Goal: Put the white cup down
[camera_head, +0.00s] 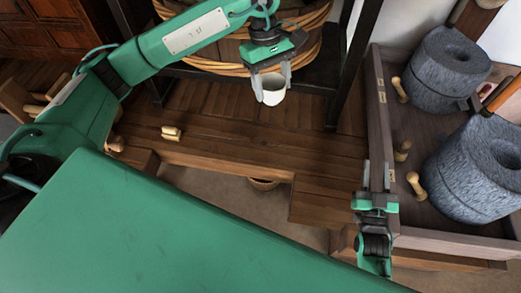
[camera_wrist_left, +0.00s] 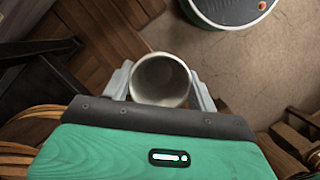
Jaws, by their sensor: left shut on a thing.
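The white cup (camera_head: 273,91) is held in my left gripper (camera_head: 272,82), near the top middle of the head view. In the left wrist view the cup (camera_wrist_left: 161,80) shows its open round mouth, with one grey finger of my left gripper (camera_wrist_left: 160,84) on each side of it. The cup looks empty. It is over or near the wooden bench (camera_head: 240,133); its height above the bench is hard to tell.
The wooden tray (camera_head: 378,100) at the right holds two grey quern stones (camera_head: 445,68) and several small wooden pegs (camera_head: 416,186). A small wooden piece (camera_head: 171,132) lies on the bench at the left. Coiled hoops (camera_head: 312,50) stand behind the cup. The bench's middle is clear.

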